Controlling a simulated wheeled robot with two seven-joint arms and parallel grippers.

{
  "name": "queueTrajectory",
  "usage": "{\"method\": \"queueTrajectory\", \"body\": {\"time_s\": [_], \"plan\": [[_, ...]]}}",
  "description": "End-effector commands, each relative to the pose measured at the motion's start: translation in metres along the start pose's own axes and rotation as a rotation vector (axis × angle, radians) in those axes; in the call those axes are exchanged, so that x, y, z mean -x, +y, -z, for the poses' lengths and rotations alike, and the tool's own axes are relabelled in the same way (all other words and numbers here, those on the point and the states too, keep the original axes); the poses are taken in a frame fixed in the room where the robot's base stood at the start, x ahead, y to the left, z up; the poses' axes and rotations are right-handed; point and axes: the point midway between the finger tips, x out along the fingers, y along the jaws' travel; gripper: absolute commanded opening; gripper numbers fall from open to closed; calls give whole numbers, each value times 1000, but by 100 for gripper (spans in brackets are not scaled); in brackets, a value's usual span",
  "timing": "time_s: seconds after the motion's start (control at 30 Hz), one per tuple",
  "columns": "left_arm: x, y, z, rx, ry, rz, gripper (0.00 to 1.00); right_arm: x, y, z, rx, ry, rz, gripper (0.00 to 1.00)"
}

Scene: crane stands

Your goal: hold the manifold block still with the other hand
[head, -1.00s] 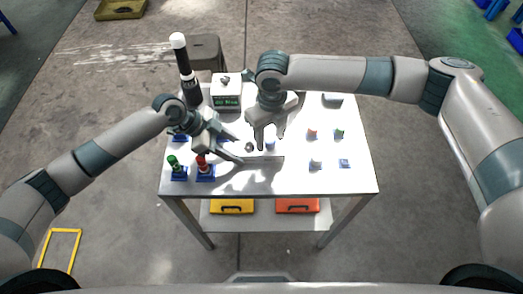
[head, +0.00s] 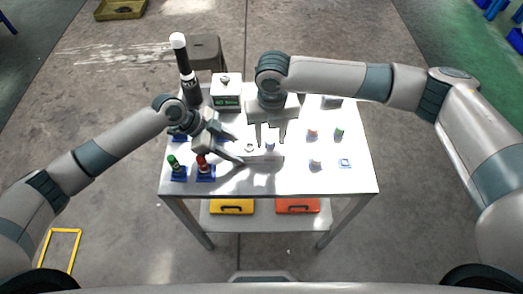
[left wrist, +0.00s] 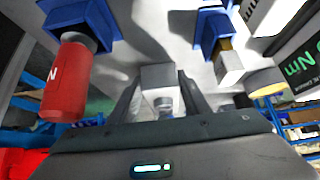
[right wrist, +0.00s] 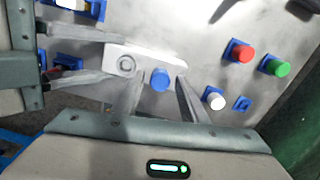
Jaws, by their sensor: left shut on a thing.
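The manifold block (head: 262,156) is a pale, long block lying near the middle of the table. In the right wrist view, the block (right wrist: 150,58) has a ringed port (right wrist: 125,64) near its left end and a blue cap (right wrist: 160,79) near its right end. My left gripper (head: 240,150) is shut on the block's left end; the left wrist view shows the block (left wrist: 158,76) end-on between the fingers. My right gripper (right wrist: 160,82) points down with its fingers apart on either side of the blue cap, with gaps visible. Whether its fingers touch the block is unclear.
A red cylinder (head: 203,165) and a green one (head: 174,164) stand in blue holders at front left. Small capped parts, including a red one (right wrist: 240,52), stand at right. A labelled box (head: 226,92) and a black-and-white cylinder (head: 186,70) stand behind.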

Motion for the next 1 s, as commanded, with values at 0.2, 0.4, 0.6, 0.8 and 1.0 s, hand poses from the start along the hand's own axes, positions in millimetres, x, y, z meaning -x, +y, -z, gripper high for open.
{"method": "queueTrajectory", "body": {"time_s": [0.2,0.4,0.6,0.8,1.0], "plan": [[-1,1,-1,0,-2,-2,12,0,0,0,-4,0,0,40],[-1,1,-1,0,-1,-2,12,0,0,0,-41,1,0,40],[-1,1,-1,0,-1,-2,12,0,0,0,-222,1,-1,40],[-1,1,-1,0,-1,-2,12,0,0,0,-411,0,0,40],[-1,1,-1,1,-1,-2,12,0,0,0,-456,0,0,40]]}}
